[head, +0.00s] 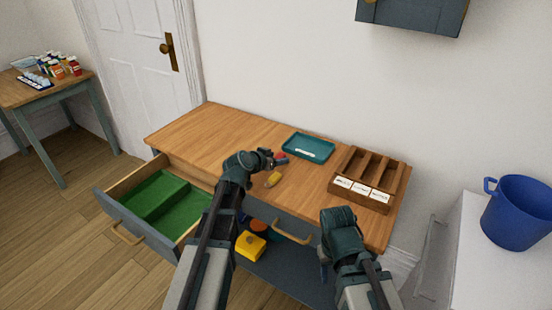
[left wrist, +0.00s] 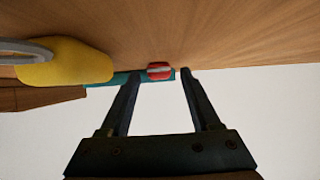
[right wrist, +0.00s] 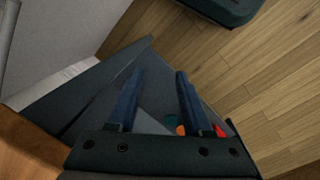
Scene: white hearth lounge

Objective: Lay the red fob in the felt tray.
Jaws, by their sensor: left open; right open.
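The red fob (head: 280,154) lies on the wooden tabletop, partly hidden by my left gripper (head: 276,160). In the left wrist view the red fob (left wrist: 160,71) shows between the open fingertips, apart from both. A teal tray (head: 320,157) with a white label lies on the tabletop just behind the fob; its edge shows in the left wrist view (left wrist: 130,78). A yellow fob (head: 273,179) with a grey ring (left wrist: 25,50) lies nearer me. My right gripper (right wrist: 156,72) is open and empty, low at the table's front right.
An open drawer (head: 127,218) with green lining sticks out at the front left. A wooden organizer (head: 385,205) with labelled slots stands at the tabletop's right. A yellow object (head: 250,245) sits on the lower shelf. The tabletop's left part is clear.

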